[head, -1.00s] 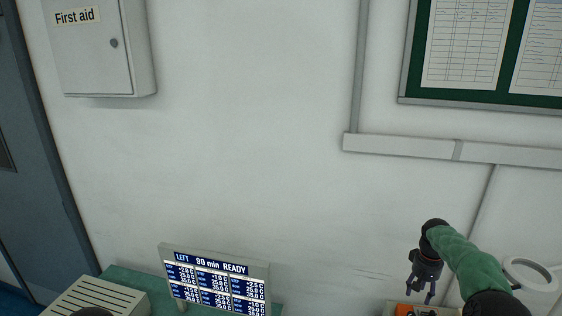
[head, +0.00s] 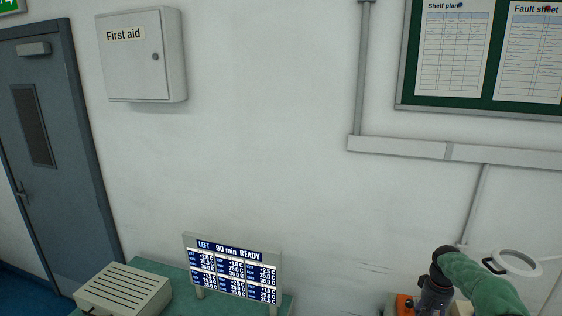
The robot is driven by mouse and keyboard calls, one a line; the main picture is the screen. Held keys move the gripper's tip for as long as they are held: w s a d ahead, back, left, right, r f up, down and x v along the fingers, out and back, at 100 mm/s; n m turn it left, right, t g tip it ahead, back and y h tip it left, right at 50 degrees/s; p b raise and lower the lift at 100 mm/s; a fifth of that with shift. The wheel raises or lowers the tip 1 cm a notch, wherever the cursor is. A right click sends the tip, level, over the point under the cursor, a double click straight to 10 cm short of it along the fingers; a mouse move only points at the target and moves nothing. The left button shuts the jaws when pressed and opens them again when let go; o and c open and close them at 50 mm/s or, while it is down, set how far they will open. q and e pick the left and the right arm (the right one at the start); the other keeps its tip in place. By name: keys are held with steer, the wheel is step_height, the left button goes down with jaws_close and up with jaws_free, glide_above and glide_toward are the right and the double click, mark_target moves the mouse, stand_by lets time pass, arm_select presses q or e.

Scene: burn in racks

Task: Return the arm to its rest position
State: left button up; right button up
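My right arm, in a green sleeve, comes in at the bottom right of the head view. Its dark gripper (head: 433,302) points down at the bottom edge, beside an orange thing (head: 405,304) on a surface there. The fingertips are cut off or too small to make out, so I cannot tell whether they are open or what lies between them. My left gripper is not in view.
A display (head: 233,270) reading "LEFT 90 min READY" stands on a green bench (head: 150,266) beside a slatted beige box (head: 124,290). A round white-rimmed magnifier (head: 516,262) is close to my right arm. The wall holds a first aid cabinet (head: 140,75) and a green board (head: 398,85).

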steer(key=s+a+f+n+y+b, duration=0.15)
steer(key=s+a+f+b, duration=0.25)
steer(key=a+f, duration=0.95)
steer(key=s+a+f+y+b, duration=0.2)
steer(key=s+a+f+b, duration=0.2)
steer(key=a+f, duration=0.95)
steer(key=s+a+f+b, duration=0.4)
steer(key=s+f, duration=0.3)
steer(key=s, duration=0.4)
steer(key=s+a+f+m+b, duration=0.1)
steer(key=s+a+f+b, duration=0.2)
steer(key=s, duration=0.9)
steer(key=a+f, duration=0.3)
steer(key=f, duration=0.2)
steer(key=shift+a+b, duration=0.25)
steer(key=shift+b, duration=0.15)
steer(key=shift+y, duration=0.25)
